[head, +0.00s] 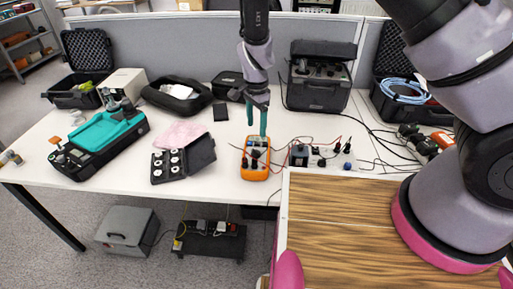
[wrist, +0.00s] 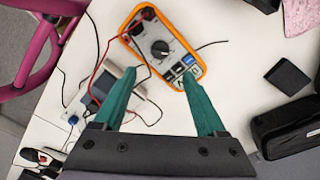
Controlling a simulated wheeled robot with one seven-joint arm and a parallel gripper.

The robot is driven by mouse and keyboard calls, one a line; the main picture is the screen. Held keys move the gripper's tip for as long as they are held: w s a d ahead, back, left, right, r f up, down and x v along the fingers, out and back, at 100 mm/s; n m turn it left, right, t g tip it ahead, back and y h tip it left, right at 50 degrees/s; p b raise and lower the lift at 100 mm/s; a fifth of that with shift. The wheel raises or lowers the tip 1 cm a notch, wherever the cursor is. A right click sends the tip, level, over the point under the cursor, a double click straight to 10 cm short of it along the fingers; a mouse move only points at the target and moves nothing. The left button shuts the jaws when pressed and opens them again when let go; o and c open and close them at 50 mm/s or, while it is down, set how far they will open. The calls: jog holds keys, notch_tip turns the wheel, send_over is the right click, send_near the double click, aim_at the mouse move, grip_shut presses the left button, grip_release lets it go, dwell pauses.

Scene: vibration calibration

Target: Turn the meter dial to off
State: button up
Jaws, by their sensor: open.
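The orange multimeter (head: 255,168) lies on the white table near its front edge, below my gripper in the head view. In the wrist view the multimeter (wrist: 128,38) lies at the top, with its round dark dial (wrist: 160,48) facing the camera. The dial's exact setting is too small to read. My gripper (head: 257,134) has teal fingers and points down just above the meter's far end.
Red and black leads run from the meter to a small device (head: 299,155) on its right. An open black case with white discs (head: 185,160) lies to the left. A small black box (wrist: 287,77) lies on bare table. My wooden-topped base is at the front right.

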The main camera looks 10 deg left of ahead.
aim_at(256, 150)
notch_tip(256, 150, down, 10)
jog(key=shift+f, duration=0.2)
jog(key=shift+c, duration=0.3)
grip_shut()
jog(key=shift+n, duration=0.3)
jog(key=n, duration=0.4)
jog(key=shift+a+n, duration=0.1)
jog(key=shift+n, duration=1.6)
